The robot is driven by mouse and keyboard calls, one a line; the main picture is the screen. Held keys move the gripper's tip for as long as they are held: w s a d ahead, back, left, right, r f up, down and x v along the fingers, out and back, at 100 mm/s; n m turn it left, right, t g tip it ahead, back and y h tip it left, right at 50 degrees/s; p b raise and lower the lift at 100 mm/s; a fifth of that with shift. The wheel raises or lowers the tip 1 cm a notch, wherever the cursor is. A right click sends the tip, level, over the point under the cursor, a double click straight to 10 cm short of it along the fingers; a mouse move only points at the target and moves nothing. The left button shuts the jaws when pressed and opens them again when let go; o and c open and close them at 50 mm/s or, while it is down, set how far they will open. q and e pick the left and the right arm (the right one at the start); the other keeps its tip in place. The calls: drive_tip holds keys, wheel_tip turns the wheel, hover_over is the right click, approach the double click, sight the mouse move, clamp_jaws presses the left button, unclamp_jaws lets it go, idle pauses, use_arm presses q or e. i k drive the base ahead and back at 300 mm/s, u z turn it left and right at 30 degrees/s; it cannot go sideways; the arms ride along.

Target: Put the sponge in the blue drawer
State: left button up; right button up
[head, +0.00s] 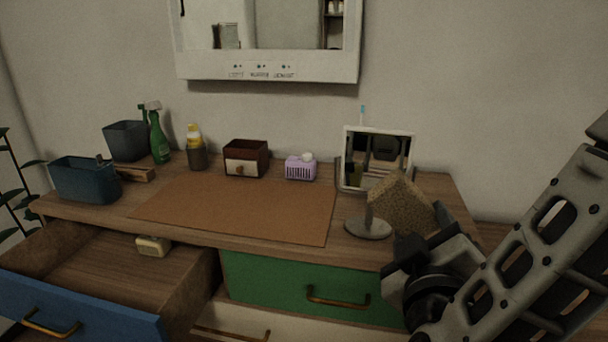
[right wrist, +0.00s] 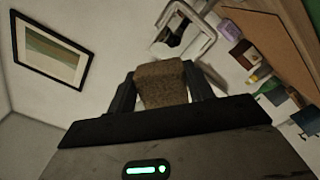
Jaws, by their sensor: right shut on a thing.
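The sponge (head: 402,206) is a brown, speckled block. My right gripper (head: 408,238) is shut on it and holds it up at the right end of the counter, in front of the small mirror. In the right wrist view the sponge (right wrist: 162,84) sits between the two dark fingers. The blue drawer (head: 85,312) is pulled open at the lower left, with a brass handle on its front. A small cream object (head: 152,246) lies inside it near the back. My left gripper is not in view.
The green drawer (head: 290,285) is shut. A tan mat (head: 235,208) covers the counter's middle. A blue bin (head: 85,182), green spray bottle (head: 159,140), small brown box (head: 246,157) and purple holder (head: 300,170) stand behind.

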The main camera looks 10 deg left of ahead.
sight(141, 302)
drive_tip(key=u, duration=0.55)
drive_tip(key=k, duration=0.65)
drive_tip(key=u, duration=1.2)
drive_tip(key=i, duration=0.6)
drive_tip(key=u, duration=0.5)
drive_tip(key=i, duration=0.8)
drive_tip(key=z, duration=0.75)
drive_tip(key=i, duration=0.4)
drive_tip(key=z, duration=0.35)
